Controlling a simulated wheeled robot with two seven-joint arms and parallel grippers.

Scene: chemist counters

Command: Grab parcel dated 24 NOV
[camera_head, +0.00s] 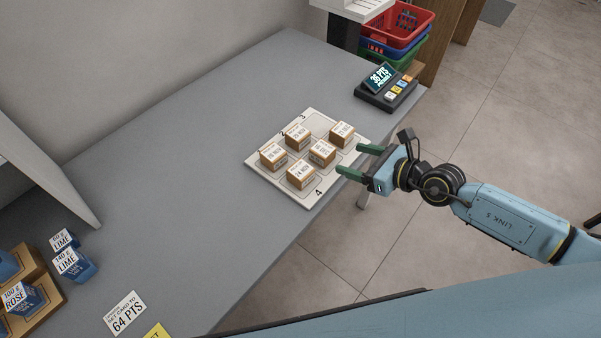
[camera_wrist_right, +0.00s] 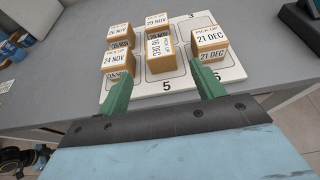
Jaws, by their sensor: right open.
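The parcel dated 24 NOV (camera_head: 301,175) is a small brown box with a white label, standing on the board near its front corner. It also shows in the right wrist view (camera_wrist_right: 117,61), beyond and left of the left finger. My right gripper (camera_head: 360,161) has green fingers, open and empty, just off the board's right edge and pointing toward the parcels. In the wrist view its fingers (camera_wrist_right: 161,70) point toward the 16 DEC parcel (camera_wrist_right: 160,52). The 21 DEC parcel (camera_wrist_right: 210,42) is beyond the right finger.
Parcels dated 26 NOV (camera_wrist_right: 121,34) and 29 NOV (camera_wrist_right: 157,19) stand in the back row of the white numbered board (camera_head: 318,197). A keypad with display (camera_head: 385,90) stands at the counter's far end. Blue boxes (camera_head: 72,264) and a points card (camera_head: 125,312) are at lower left.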

